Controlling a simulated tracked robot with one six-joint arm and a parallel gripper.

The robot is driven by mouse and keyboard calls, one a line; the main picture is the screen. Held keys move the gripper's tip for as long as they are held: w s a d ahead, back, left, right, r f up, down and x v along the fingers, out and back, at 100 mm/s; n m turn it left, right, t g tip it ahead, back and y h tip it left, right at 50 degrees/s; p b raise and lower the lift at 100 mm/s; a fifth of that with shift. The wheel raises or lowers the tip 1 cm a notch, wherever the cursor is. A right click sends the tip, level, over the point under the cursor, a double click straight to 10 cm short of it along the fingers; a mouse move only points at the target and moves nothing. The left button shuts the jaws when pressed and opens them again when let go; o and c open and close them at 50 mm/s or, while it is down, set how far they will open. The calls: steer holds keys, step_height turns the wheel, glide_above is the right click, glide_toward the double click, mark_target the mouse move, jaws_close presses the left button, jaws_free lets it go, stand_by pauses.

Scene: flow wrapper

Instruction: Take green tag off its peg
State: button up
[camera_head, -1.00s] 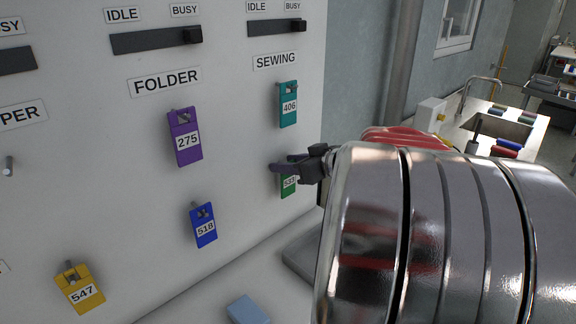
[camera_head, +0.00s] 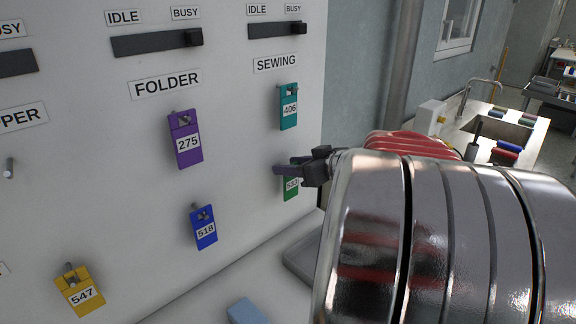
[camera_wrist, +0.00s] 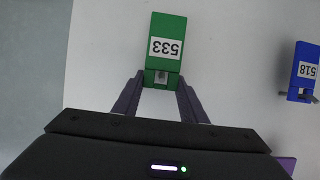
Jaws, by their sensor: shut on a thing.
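The green tag (camera_wrist: 166,28), numbered 533, shows upside down at the top of the wrist view. Its slotted end, with a grey peg tip in it, lies between the fingertips of my gripper (camera_wrist: 161,82). My gripper is shut on that end. In the head view the green tag (camera_head: 291,194) shows only in part below my gripper (camera_head: 283,169), which hides its top. The tag is at the white board, under the teal tag. I cannot tell whether it still rests fully on its peg.
A teal tag (camera_head: 288,107) hangs just above, a purple tag (camera_head: 185,140) and a blue tag (camera_head: 203,227) to the left, a yellow tag (camera_head: 80,291) at lower left. Black sliders sit above. A light blue block (camera_head: 247,312) lies below the board.

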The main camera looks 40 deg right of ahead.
steer(key=shift+s, duration=0.6)
steer(key=shift+s, duration=0.35)
steer(key=shift+s, duration=0.35)
steer(key=shift+s, duration=0.35)
steer(key=shift+s, duration=0.35)
steer(key=shift+s, duration=0.35)
steer(key=shift+s+d, duration=0.1)
steer(key=shift+s, duration=0.25)
steer(key=shift+s, duration=0.7)
steer(key=shift+s, duration=0.35)
